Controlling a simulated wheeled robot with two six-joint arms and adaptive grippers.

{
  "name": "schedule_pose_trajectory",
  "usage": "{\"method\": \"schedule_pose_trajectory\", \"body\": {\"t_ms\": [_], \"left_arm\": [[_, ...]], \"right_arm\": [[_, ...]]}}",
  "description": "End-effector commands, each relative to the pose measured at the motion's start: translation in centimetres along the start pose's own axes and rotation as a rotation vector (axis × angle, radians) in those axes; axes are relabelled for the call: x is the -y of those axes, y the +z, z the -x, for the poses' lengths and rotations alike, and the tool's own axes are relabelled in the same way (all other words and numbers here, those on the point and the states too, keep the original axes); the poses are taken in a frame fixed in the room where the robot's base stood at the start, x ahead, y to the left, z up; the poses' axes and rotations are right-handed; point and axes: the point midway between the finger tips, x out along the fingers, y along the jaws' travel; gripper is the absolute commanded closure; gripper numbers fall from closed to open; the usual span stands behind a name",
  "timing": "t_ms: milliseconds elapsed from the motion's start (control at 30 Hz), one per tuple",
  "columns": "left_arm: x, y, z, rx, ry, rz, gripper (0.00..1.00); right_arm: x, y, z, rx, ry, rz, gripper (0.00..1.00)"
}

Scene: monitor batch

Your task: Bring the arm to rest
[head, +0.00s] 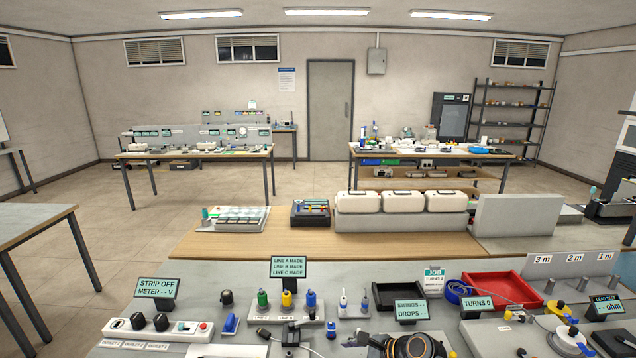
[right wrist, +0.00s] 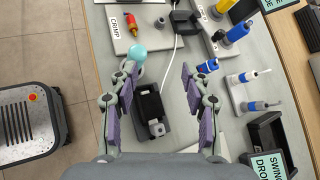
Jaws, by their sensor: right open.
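My right gripper (right wrist: 162,105) shows in the right wrist view with its two purple-padded fingers spread apart. It points down over the grey bench (right wrist: 180,75). A small black device with a grey end (right wrist: 150,110) lies below, between the fingers in the picture. I see nothing held between the pads. A light-blue ball (right wrist: 137,53) shows just beyond the tip of the left-hand finger. I cannot tell how high the fingers are above the bench. I cannot make out either gripper in the head view, and my left gripper is in neither view.

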Motion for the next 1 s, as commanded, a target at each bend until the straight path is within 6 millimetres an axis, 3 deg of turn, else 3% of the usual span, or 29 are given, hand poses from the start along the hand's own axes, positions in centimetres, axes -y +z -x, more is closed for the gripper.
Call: {"method": "schedule_pose_trajectory", "body": {"t_ms": [267,500,700,1000], "left_arm": [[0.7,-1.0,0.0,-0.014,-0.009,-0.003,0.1],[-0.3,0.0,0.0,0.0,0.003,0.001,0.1],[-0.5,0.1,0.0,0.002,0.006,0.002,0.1],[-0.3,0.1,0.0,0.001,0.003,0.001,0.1]], "right_arm": [[-6.8,-5.4,3.7,-0.216,0.088,0.534,0.52],[-13.0,-9.2,9.7,-0.41,0.286,1.077,0.52],[-16.8,-10.5,14.9,-0.509,0.49,1.435,0.52],[-20.3,-10.6,21.9,-0.571,0.783,1.805,0.52]]}}
